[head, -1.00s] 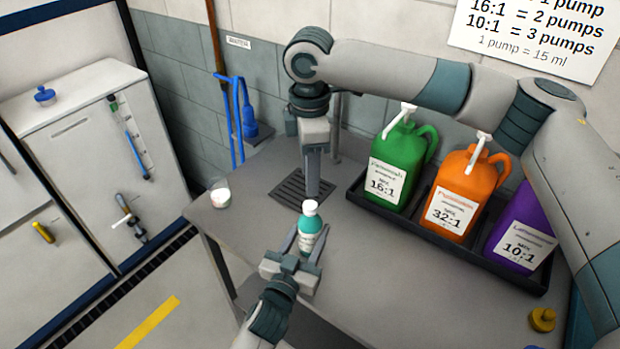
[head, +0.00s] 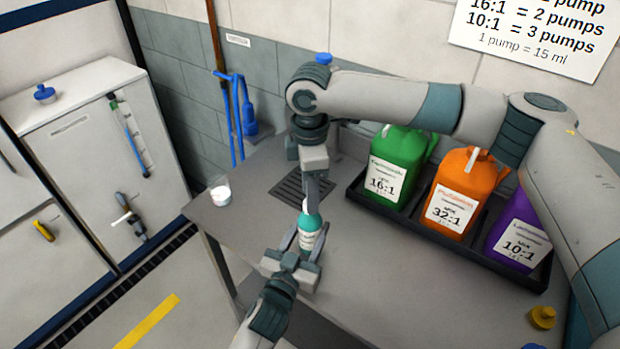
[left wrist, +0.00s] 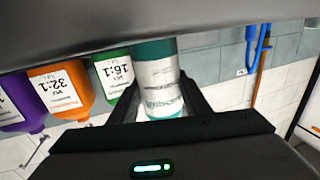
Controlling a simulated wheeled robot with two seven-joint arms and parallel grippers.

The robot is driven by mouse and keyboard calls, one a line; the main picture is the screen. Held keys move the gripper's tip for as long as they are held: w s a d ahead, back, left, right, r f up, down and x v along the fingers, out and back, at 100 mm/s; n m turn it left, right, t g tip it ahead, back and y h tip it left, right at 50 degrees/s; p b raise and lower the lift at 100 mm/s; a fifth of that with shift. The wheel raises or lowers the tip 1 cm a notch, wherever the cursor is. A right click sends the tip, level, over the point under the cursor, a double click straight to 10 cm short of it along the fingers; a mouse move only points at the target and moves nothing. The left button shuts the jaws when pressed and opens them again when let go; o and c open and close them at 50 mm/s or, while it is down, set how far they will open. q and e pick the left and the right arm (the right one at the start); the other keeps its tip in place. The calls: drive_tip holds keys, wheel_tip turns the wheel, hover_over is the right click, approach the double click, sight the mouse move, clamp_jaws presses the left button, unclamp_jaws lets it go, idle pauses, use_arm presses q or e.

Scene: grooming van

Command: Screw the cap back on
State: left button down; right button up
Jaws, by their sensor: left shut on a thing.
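A teal bottle (head: 308,226) with a pale label stands upright at the table's front edge. My left gripper (head: 296,246) is shut around its lower body. The left wrist view shows the bottle (left wrist: 160,85) between the two fingers. My right gripper (head: 315,196) points down from above, its fingertips at the bottle's top. Its fingers are seen edge-on, so their gap is hidden. A small sliver of the white cap (head: 305,205) shows at the bottle's top; the fingers hide the rest, and how the cap sits cannot be seen.
A black tray (head: 440,238) holds green (head: 393,165), orange (head: 458,195) and purple (head: 518,232) jugs on the right. A small cup (head: 220,194) stands at the table's left edge. A yellow cap (head: 542,317) lies front right. The table between the bottle and tray is clear.

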drive_tip(key=shift+f, duration=0.95)
clamp_jaws()
drive_tip(key=shift+o, duration=0.8)
unclamp_jaws()
drive_tip(key=shift+r, duration=0.1)
wheel_tip(320, 180, up, 12)
